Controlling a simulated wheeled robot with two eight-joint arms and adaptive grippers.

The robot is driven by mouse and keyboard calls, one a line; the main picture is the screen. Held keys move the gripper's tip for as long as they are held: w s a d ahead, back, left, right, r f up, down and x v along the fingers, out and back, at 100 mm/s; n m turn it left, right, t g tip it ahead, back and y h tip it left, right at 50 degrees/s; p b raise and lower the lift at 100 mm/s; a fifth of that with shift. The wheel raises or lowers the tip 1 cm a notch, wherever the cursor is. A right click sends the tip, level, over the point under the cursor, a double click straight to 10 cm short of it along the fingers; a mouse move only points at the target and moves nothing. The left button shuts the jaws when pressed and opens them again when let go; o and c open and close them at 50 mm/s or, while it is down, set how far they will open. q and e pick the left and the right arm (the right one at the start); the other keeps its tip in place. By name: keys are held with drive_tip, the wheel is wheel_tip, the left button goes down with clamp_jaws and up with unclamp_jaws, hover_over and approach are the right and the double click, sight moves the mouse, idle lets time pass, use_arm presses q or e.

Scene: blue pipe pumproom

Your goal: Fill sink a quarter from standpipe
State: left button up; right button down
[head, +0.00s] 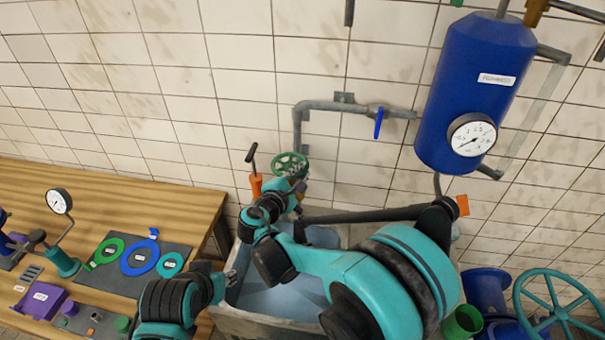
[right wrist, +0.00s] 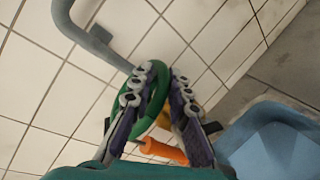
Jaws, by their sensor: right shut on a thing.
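The green handwheel (head: 289,163) of the standpipe sits on the wall pipe above the sink's back edge. My right gripper (head: 298,188) is at the wheel. In the right wrist view, the right gripper (right wrist: 161,75) has its fingers on both sides of the green wheel rim (right wrist: 155,73) and is shut on it. The sink (head: 233,322) stands below, its pale blue inside partly hidden by my right arm. I cannot tell the water level, and no stream shows. My left arm is at the bottom, by the sink's left side; its gripper (head: 232,274) is small and unclear.
An orange-handled tool (head: 256,186) stands behind the sink. A blue tank (head: 473,90) with a gauge and a blue-lever valve (head: 378,122) are on the wall. A wooden bench (head: 130,200) with gaskets is left. A large teal handwheel (head: 560,305) is at right.

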drive_tip(key=shift+s+a+f+m+g+h+b, duration=0.15)
drive_tip(key=shift+s+a+m+g+h+b, duration=0.1)
drive_tip(key=shift+m+g+h, duration=0.4)
drive_tip(key=shift+s+a+f+m+g+h+b, duration=0.1)
drive_tip(key=shift+s+a+f+m+g+h, duration=0.1)
drive_tip(key=shift+m+g+h, duration=0.4)
drive_tip(key=shift+h, duration=0.25)
drive_tip(key=c, duration=1.5)
unclamp_jaws()
drive_tip(key=shift+r, duration=0.1)
drive_tip(key=shift+r+t, duration=0.1)
drive_tip(key=shift+t, duration=0.15)
